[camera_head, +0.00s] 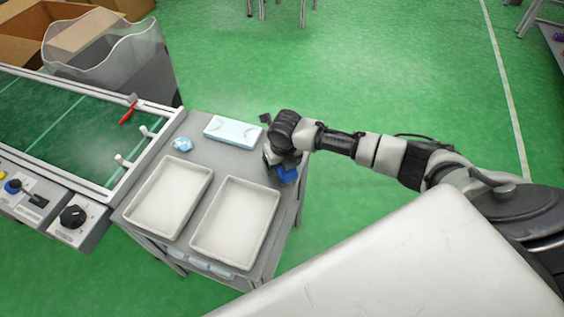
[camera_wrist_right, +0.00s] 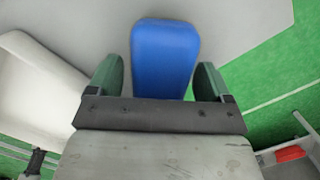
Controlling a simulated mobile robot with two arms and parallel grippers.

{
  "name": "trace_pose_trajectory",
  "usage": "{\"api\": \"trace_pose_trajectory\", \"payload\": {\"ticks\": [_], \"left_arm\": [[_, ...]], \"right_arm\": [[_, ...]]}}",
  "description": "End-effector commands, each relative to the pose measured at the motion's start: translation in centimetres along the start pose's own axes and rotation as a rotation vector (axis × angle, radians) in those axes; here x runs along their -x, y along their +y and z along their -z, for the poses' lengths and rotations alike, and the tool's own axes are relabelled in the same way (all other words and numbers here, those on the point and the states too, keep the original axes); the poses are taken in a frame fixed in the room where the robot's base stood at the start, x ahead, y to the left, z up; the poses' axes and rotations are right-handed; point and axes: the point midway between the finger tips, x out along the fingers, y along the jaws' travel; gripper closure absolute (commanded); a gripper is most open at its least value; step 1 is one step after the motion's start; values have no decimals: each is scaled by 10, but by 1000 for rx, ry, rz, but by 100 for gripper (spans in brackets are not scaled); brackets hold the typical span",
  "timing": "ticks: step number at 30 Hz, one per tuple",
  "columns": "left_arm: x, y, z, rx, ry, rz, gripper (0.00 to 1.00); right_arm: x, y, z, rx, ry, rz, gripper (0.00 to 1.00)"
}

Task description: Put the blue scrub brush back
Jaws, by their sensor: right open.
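The blue scrub brush (camera_head: 288,174) shows in the head view at the right edge of the grey cart top, partly hidden by my right gripper (camera_head: 281,165). In the right wrist view the brush (camera_wrist_right: 165,55) is a smooth blue block over the grey surface. There my right gripper (camera_wrist_right: 158,82) is open, with one green finger on each side of the brush and a gap showing at both sides. The brush's lower end is hidden behind the gripper body. My left gripper is in neither view.
The cart (camera_head: 191,126) also holds two white trays (camera_head: 168,196) (camera_head: 236,222), a box of blue masks (camera_head: 233,131) and a small blue-white item (camera_head: 182,144).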

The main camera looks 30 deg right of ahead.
Motion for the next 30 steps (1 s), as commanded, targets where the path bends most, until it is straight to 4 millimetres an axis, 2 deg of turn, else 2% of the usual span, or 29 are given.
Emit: {"api": "trace_pose_trajectory", "payload": {"ticks": [5,8,15,21,25,30], "left_arm": [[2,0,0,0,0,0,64],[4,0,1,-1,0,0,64],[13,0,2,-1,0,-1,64],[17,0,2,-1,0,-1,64],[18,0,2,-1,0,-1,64],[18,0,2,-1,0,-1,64]], "right_arm": [[5,0,-1,0,-1,-1,20],[18,0,-2,1,-3,0,20],[70,-1,-2,1,-5,0,20],[106,0,-2,0,-2,0,20],[118,0,-1,0,-1,0,20],[124,0,-1,-1,0,-1,20]]}}
